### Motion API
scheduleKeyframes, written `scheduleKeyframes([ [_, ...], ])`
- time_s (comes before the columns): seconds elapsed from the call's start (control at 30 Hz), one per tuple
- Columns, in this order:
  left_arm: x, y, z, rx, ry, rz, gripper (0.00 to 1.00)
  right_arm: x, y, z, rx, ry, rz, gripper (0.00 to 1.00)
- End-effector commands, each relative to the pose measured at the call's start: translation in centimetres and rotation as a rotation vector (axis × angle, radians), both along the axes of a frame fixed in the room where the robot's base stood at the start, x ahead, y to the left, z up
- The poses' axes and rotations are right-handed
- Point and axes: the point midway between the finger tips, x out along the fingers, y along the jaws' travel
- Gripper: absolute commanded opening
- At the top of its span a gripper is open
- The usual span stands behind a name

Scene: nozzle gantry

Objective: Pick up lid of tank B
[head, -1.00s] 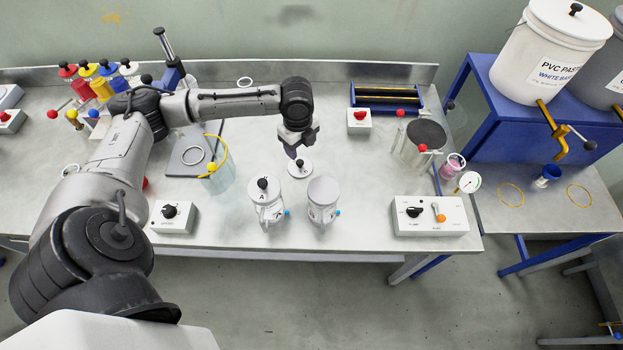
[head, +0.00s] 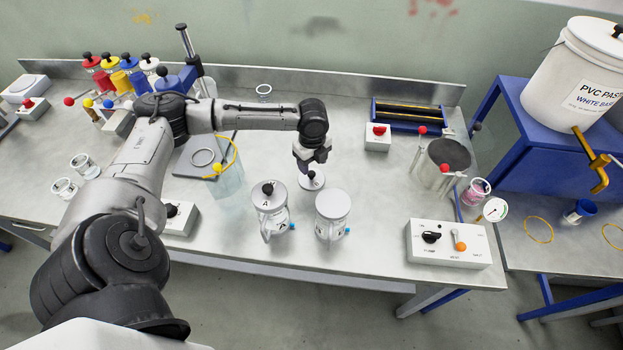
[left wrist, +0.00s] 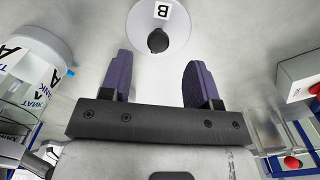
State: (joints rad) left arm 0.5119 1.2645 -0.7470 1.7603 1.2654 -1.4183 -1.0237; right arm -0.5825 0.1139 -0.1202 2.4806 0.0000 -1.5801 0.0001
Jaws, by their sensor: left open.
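The lid of tank B (head: 311,182) is a round light disc lying flat on the bench behind the two tanks. In the left wrist view the lid (left wrist: 145,24) shows a "B" label and a black knob (left wrist: 158,41). My left gripper (head: 311,166) is just above the lid, pointing down. In the left wrist view the open, empty jaws (left wrist: 158,72) have the knob ahead of the gap between their purple fingers. Tank B (head: 331,219) stands in front of the lid, with no knobbed lid on top. My right gripper is not in view.
Tank A (head: 270,213), with its knobbed lid on, stands beside tank B at left. A switch box (head: 449,243) is at right, and a clear cylinder (head: 226,178) at left. Bare bench lies between tank B and the switch box.

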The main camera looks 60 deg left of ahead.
Motion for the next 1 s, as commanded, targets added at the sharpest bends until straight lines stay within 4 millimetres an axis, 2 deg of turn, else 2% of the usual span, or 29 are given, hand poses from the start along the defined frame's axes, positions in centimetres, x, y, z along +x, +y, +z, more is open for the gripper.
scheduleKeyframes([
  [0.23, -0.1, 0.0, -1.2, 0.000, 0.001, 0.000, 0.56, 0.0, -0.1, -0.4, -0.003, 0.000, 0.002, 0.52],
  [0.53, -0.3, 0.0, -4.9, 0.000, 0.001, -0.001, 0.56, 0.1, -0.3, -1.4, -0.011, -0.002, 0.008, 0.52],
  [0.8, -0.3, 0.0, -5.4, 0.000, 0.000, -0.001, 0.56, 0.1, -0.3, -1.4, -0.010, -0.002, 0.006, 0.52],
  [1.0, -0.3, 0.0, -5.3, 0.000, 0.000, -0.001, 0.39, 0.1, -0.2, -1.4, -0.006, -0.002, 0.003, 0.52],
])
